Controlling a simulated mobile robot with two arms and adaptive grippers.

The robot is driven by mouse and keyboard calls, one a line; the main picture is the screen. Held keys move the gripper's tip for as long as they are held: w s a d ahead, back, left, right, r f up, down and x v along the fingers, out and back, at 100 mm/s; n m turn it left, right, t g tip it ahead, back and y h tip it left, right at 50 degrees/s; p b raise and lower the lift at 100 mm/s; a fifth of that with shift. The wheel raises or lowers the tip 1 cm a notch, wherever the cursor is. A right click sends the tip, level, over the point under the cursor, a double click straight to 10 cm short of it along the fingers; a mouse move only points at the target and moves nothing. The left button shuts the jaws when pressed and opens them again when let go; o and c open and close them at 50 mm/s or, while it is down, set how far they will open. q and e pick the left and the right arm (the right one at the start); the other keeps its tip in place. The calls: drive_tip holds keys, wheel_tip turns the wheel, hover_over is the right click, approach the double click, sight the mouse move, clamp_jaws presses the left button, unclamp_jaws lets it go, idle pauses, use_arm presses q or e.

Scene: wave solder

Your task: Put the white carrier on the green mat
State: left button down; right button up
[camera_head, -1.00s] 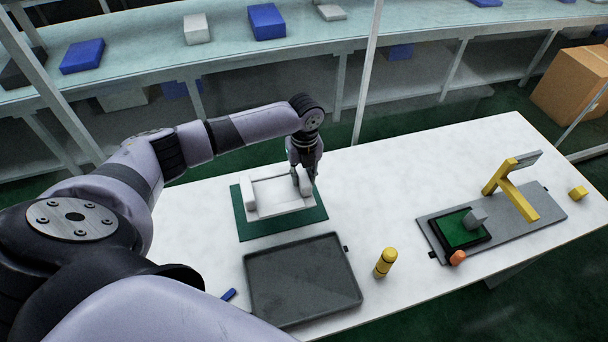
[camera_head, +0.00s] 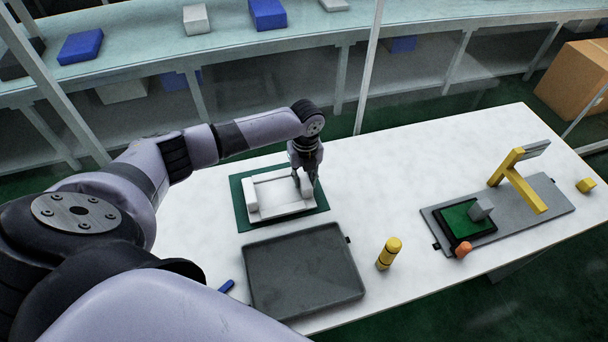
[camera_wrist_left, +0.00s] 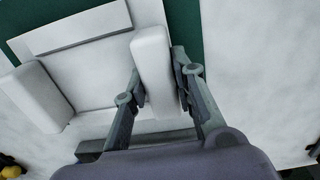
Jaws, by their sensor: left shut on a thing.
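The white carrier (camera_head: 275,193) is a shallow tray with raised end blocks. It sits over the green mat (camera_head: 239,206), whose edges show around it; I cannot tell whether it rests fully on the mat or slightly above it. My left gripper (camera_head: 305,184) points down at the carrier's right end and is shut on that end block. In the left wrist view the fingers (camera_wrist_left: 160,92) stand on either side of the carrier's raised white block (camera_wrist_left: 153,70), and part of the green mat (camera_wrist_left: 186,22) shows beyond. My right gripper is not in view.
A dark grey tray (camera_head: 303,270) lies in front of the mat. A yellow bottle (camera_head: 389,254) stands right of it. The white table between is clear.

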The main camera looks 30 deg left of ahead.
use_arm(q)
drive_tip(key=shift+f+b, duration=0.35)
drive_tip(key=shift+f, duration=0.1)
idle(0.5)
drive_tip(key=c, duration=1.2)
unclamp_jaws()
drive_tip(key=shift+c, duration=0.2)
wheel_tip(320, 180, up, 12)
drive_tip(key=shift+d, duration=0.1)
